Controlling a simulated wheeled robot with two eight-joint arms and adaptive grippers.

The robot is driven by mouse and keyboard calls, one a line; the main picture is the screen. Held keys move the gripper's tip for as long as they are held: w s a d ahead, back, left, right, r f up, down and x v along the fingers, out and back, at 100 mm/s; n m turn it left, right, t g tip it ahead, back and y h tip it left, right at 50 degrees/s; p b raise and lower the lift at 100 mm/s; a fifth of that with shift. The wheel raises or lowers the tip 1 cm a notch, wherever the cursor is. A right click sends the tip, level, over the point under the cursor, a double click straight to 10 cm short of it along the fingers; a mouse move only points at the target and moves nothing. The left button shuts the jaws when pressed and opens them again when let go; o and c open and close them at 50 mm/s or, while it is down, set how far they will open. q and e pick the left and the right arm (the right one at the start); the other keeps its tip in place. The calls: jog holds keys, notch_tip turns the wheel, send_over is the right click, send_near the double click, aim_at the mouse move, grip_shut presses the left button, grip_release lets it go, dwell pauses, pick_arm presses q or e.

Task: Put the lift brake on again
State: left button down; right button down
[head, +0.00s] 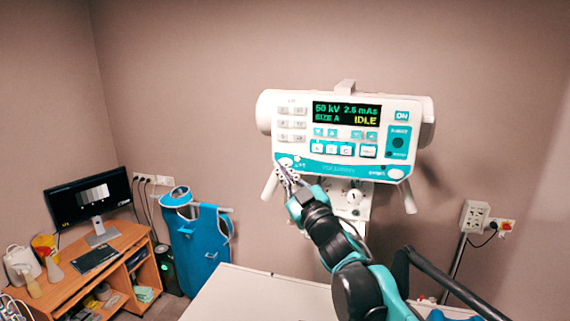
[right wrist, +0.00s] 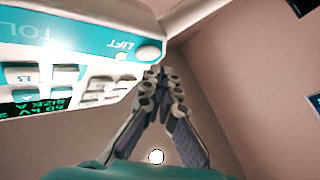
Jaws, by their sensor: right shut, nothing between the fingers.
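The white and teal control panel (head: 345,166) of the X-ray unit faces me; its display (head: 347,114) reads 50 kV, 2.5 mAs, SIZE A and IDLE. At its lower left corner is a pale oval button (head: 285,161). I cannot tell whether the tips touch the button. My left gripper is out of view.
A similar oval button (head: 396,174) is at the panel's lower right corner. Handles (head: 269,185) hang below the panel on both sides. A white table top (head: 250,295) lies below. A desk with a monitor (head: 88,200) and a blue apron (head: 200,240) stand at left.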

jog(key=shift+w, duration=0.1)
dwell(0.7)
jog(key=shift+w+d, duration=0.15)
jog(key=shift+w, duration=0.2)
jog(key=shift+w+d, duration=0.15)
jog(key=shift+w, duration=0.2)
dwell(0.7)
jog(key=shift+s, duration=0.15)
jog(key=shift+s+a, duration=0.3)
jog(key=shift+s, duration=0.4)
jog(key=s, duration=0.1)
jog(key=s+a, duration=0.1)
jog(key=s, duration=0.2)
jog(key=shift+s+a+p, duration=0.25)
jog(key=shift+s+p, duration=0.1)
